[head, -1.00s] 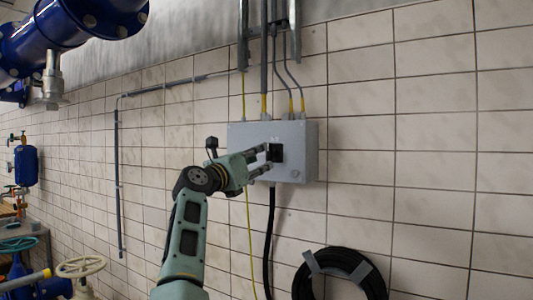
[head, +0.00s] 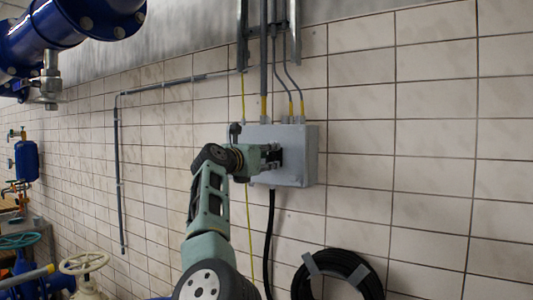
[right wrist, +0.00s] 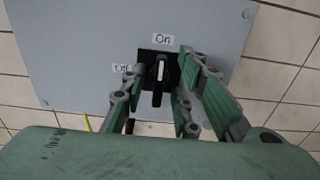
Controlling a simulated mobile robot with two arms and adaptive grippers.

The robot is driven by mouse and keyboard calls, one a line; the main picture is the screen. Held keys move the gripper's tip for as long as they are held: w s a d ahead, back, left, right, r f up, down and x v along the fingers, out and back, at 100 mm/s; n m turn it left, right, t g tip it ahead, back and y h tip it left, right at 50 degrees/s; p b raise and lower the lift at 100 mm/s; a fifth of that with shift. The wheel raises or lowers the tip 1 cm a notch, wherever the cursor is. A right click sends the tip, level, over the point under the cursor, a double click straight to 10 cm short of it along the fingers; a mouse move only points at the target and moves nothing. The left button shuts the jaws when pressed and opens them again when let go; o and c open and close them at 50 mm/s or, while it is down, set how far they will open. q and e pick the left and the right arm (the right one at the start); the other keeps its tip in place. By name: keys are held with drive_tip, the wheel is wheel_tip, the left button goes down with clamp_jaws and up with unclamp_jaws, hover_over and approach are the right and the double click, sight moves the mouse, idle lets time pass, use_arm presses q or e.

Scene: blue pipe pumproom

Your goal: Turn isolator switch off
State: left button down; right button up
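The isolator switch is a black rotary knob (right wrist: 160,72) with a white mark on a black square plate. It stands upright, pointing at the "On" label (right wrist: 163,39); the "Off" label (right wrist: 122,69) is to its left. It sits on a grey box (head: 298,150) on the tiled wall. My right gripper (right wrist: 161,66) is open, its fingertips on either side of the knob, with a gap visible around it. In the head view my right gripper (head: 272,156) is at the box front and partly covers the switch. My left gripper is not in view.
Conduits and cables (head: 264,60) enter the box from above, and a black cable (head: 269,230) hangs below it. A black hose coil (head: 340,270) hangs at lower right. Blue pipework (head: 70,30) is at upper left, with handwheels (head: 84,263) at lower left. The wall at right is clear.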

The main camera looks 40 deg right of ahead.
clamp_jaws()
drive_tip(key=shift+n, duration=0.4)
drive_tip(key=shift+w+a+f+n+p, duration=0.1)
drive_tip(key=shift+n+p, duration=0.4)
drive_tip(key=shift+n, duration=2.25)
drive_tip(key=shift+w+n+p, duration=0.1)
drive_tip(key=shift+n+p, duration=0.35)
drive_tip(key=shift+n, duration=2.35)
drive_tip(key=shift+w+a+f+n+p, duration=0.1)
drive_tip(key=shift+n+p, duration=0.4)
drive_tip(key=shift+n, duration=2.25)
drive_tip(key=shift+r, duration=0.1)
